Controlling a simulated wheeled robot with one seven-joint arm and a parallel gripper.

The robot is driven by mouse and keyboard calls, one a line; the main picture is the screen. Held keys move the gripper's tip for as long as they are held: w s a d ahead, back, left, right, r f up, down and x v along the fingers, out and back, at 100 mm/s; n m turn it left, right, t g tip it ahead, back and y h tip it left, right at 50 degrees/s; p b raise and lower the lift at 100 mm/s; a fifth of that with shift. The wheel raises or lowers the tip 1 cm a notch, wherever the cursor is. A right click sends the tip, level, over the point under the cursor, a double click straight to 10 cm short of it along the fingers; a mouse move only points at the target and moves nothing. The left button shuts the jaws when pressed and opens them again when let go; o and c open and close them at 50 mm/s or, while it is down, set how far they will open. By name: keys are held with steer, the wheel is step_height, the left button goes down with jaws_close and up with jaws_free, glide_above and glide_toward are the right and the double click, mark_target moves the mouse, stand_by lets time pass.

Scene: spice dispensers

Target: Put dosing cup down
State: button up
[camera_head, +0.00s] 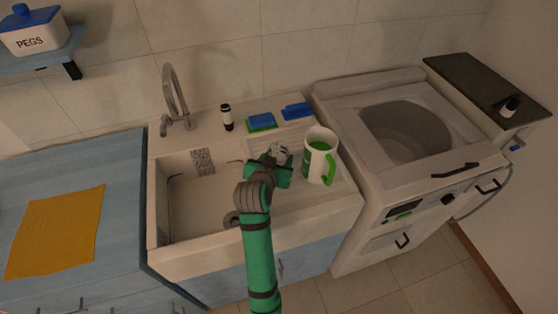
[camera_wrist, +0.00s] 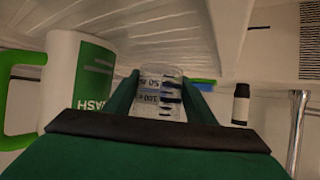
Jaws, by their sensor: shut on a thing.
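The dosing cup (camera_wrist: 160,84) is a small clear cup with dark measuring marks, shown upside down in the wrist view. My gripper (camera_wrist: 161,98) is shut on it, with one green finger on each side. In the head view my gripper (camera_head: 281,160) is over the right part of the sink unit, at the edge between the basin and the ribbed drainboard (camera_head: 335,197). The cup is small and partly hidden there. I cannot tell how far its base is from the surface.
A white and green jug (camera_head: 317,157) stands close right of my gripper. Behind are blue sponges (camera_head: 262,122) and a black-and-white bottle (camera_head: 227,117). The basin (camera_head: 200,205) is left, below the tap (camera_head: 176,100). An open top-loading washer (camera_head: 395,130) is right.

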steer(key=shift+f, duration=0.8)
steer(key=shift+s+f, duration=0.2)
steer(key=shift+f, duration=0.2)
steer(key=shift+f, duration=0.15)
steer(key=o, duration=1)
steer(key=shift+w, duration=0.1)
steer(key=shift+c, duration=0.2)
steer(key=shift+o, duration=0.8)
steer(key=shift+a, duration=0.15)
